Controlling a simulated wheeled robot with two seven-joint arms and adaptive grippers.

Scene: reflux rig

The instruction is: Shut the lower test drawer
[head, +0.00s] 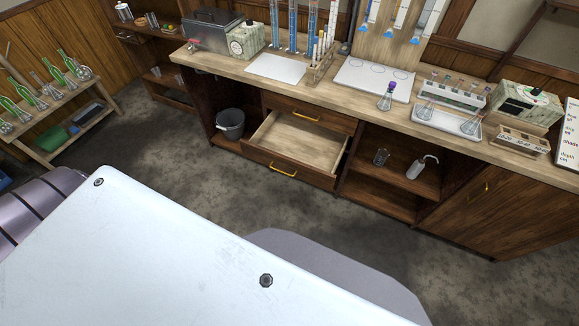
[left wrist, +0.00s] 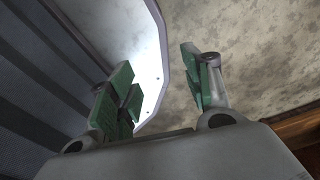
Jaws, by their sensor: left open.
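The lower test drawer (head: 283,168) is pulled out of the wooden bench in the head view. Its pale inside looks empty, and its brass handle sits on the front panel. The upper drawer (head: 309,113) above it is shut. My left gripper (left wrist: 160,95) shows in the left wrist view, with its green-padded fingers spread apart and nothing between them. It is over floor and my own white body, away from the drawer. Neither gripper shows in the head view.
The bench top (head: 345,101) holds glassware, racks and boxes. A grey bucket (head: 230,124) stands in the open bay left of the drawer. Floor (head: 200,180) before the bench is clear.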

